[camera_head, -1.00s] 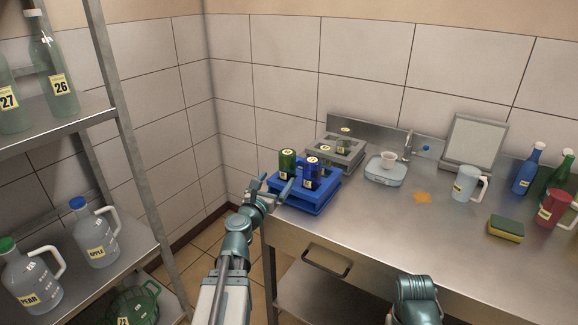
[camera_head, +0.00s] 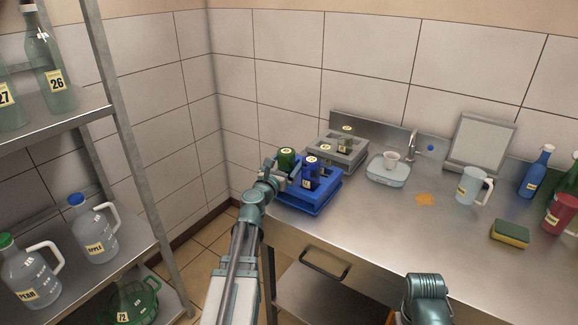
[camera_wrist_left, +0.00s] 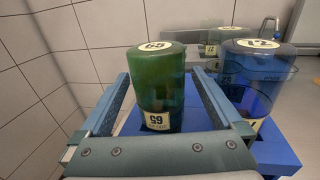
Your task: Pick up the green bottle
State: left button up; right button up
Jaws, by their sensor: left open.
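A green bottle (camera_head: 287,158) with a round label on top stands in the blue crate (camera_head: 318,206), beside a blue bottle (camera_head: 311,170). My left gripper (camera_head: 279,172) is at the green bottle, at the crate's left side. In the left wrist view the open fingers (camera_wrist_left: 161,80) reach along both sides of the green bottle (camera_wrist_left: 163,92), with a small gap seen at the left. The blue bottle (camera_wrist_left: 252,75) stands close to the right finger.
A grey crate (camera_head: 330,158) with bottles stands behind the blue one. A scale (camera_head: 388,174) with a cup, a clear jug (camera_head: 468,187), a sponge (camera_head: 510,234) and more bottles stand to the right. A shelf rack (camera_head: 120,110) is at the left.

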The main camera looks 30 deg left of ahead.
pick_arm(q)
jog(key=w, duration=0.3)
jog(key=shift+a+r, duration=0.1)
jog(key=shift+a, duration=0.2)
jog(key=shift+w, duration=0.35)
jog(key=shift+s, duration=0.1)
jog(key=shift+c, duration=0.7)
jog(key=c, duration=1.4)
pick_arm(e)
jog(key=shift+w+d, duration=0.4)
jog(key=shift+w, duration=0.05)
jog(key=shift+r, duration=0.1)
pick_arm(q)
notch_tip(320, 180, up, 10)
jog(key=p, duration=1)
pick_arm(e)
notch_tip(320, 180, up, 10)
